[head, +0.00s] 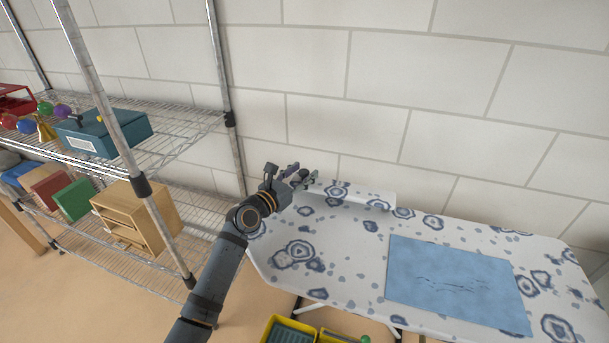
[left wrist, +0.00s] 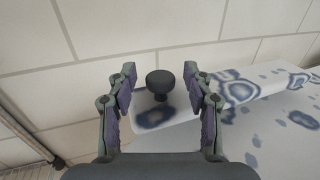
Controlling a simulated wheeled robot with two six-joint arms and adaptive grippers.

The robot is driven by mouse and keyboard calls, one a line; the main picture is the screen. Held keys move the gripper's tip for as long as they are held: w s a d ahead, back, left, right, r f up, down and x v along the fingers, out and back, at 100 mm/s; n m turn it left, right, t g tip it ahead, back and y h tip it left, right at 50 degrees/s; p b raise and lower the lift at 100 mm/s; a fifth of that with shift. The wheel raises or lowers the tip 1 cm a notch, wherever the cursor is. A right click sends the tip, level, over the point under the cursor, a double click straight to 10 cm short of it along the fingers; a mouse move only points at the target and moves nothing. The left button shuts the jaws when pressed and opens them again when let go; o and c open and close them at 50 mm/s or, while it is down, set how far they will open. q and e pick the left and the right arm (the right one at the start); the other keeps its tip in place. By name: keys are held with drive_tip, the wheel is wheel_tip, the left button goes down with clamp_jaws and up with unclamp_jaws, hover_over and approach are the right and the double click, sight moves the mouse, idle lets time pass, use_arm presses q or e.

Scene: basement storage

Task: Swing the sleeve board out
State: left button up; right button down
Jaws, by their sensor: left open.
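The ironing board (head: 345,250) has a white cover with blue-grey ring patterns. The narrow sleeve board (head: 362,196), in the same pattern, lies along its back edge near the wall. In the left wrist view the sleeve board (left wrist: 240,90) runs off to the right, and a dark round knob (left wrist: 160,80) stands up at its near end. My left gripper (head: 299,176) is over that end. In the left wrist view its fingers (left wrist: 160,88) are open, one on each side of the knob, with gaps to both. My right gripper is not in view.
A light blue cloth (head: 455,280) lies on the ironing board. A wire shelf (head: 185,130) with a teal box (head: 105,135) and a wooden drawer unit (head: 135,215) stands at left. A yellow crate (head: 290,330) is below the board. A block wall (head: 400,100) is close behind.

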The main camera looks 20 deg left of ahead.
use_arm(q)
drive_tip(key=shift+w+d, duration=0.25)
drive_tip(key=shift+w, duration=0.4)
clamp_jaws()
drive_tip(key=shift+d, duration=0.1)
idle(0.3)
